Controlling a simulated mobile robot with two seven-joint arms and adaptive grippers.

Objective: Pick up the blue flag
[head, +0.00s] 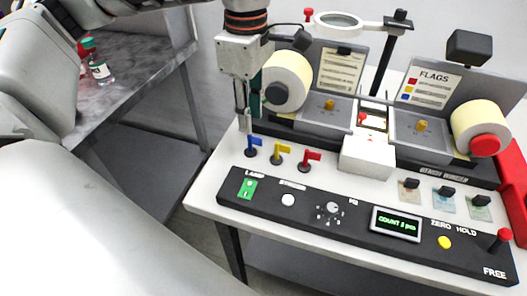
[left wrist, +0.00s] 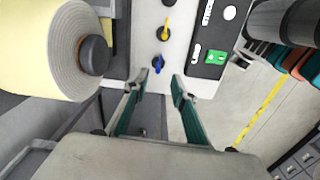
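The blue flag (head: 253,143) stands upright on a small black base at the front left of the white machine table, left of a yellow flag (head: 280,152) and a red flag (head: 309,159). My left gripper (head: 247,118) is above and just behind the blue flag, pointing down. In the left wrist view the left gripper (left wrist: 158,84) is open and empty, its green-padded fingers apart. There the blue flag (left wrist: 158,64) lies just beyond the fingertips, roughly between them and not touched. My right gripper is not in view.
A label roll (head: 287,79) stands close behind the left gripper; it also fills the upper left of the wrist view. The black control panel (head: 350,222) runs along the table's front. A side table with small bottles (head: 99,66) is at the left.

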